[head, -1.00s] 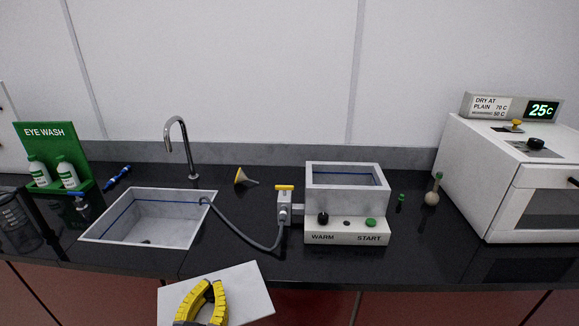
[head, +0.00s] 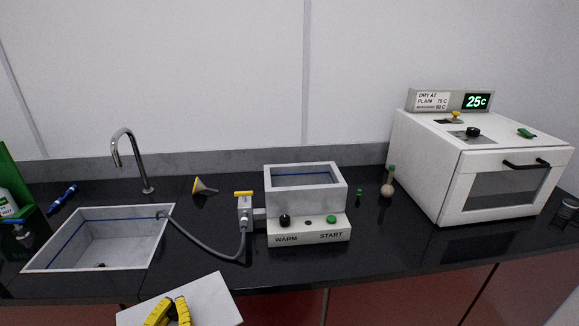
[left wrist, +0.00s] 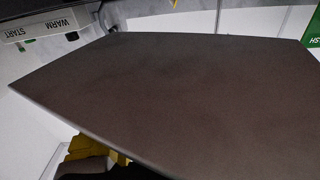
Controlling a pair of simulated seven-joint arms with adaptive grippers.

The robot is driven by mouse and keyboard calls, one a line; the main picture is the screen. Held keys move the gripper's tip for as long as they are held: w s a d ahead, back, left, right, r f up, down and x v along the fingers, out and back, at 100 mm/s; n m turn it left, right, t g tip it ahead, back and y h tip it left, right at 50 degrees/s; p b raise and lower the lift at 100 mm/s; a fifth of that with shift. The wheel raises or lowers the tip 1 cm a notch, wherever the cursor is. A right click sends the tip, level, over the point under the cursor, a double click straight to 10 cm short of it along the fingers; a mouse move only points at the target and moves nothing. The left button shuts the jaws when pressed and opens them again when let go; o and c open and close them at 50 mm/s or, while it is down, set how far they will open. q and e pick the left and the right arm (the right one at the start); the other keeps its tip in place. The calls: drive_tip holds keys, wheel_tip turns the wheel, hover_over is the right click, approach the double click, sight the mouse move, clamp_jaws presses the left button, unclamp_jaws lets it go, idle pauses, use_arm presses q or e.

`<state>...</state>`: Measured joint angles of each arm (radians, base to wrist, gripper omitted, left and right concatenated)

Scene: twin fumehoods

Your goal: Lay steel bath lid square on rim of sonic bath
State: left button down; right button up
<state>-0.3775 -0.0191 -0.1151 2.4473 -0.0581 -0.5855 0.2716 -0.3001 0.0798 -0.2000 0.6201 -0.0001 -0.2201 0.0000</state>
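The steel bath lid (head: 205,300) is a flat pale plate at the bottom of the head view, in front of the counter edge. My left gripper (head: 168,312) has its yellow fingers over the lid and appears shut on it; the grip point itself is hidden. In the left wrist view the lid (left wrist: 170,90) is a large dark plate filling most of the picture, with the yellow fingers (left wrist: 95,155) at its lower edge. The sonic bath (head: 306,200) stands on the counter, open-topped, behind and right of the lid. My right gripper is not in view.
A sink (head: 100,240) with a tap (head: 130,155) lies left of the bath. A grey hose (head: 210,254) runs from it to a yellow-handled valve (head: 245,212) beside the bath. A funnel (head: 203,187), a flask (head: 387,188) and an oven (head: 480,170) stand nearby.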

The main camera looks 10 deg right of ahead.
use_arm(q)
drive_tip(key=shift+d, duration=0.1)
idle(0.6)
drive_tip(key=shift+w+d+f+m+h, duration=0.3)
drive_tip(key=shift+w+d+f, duration=0.15)
drive_tip(key=shift+f, duration=0.1)
drive_tip(key=shift+w+d+f, duration=0.1)
drive_tip(key=shift+w+f, duration=0.05)
drive_tip(key=shift+w, duration=0.1)
hover_over(205, 264)
drive_tip(key=shift+s+d, duration=0.1)
drive_tip(key=shift+f, duration=1.75)
drive_tip(key=shift+f, duration=0.15)
drive_tip(key=c, duration=1.6)
unclamp_jaws()
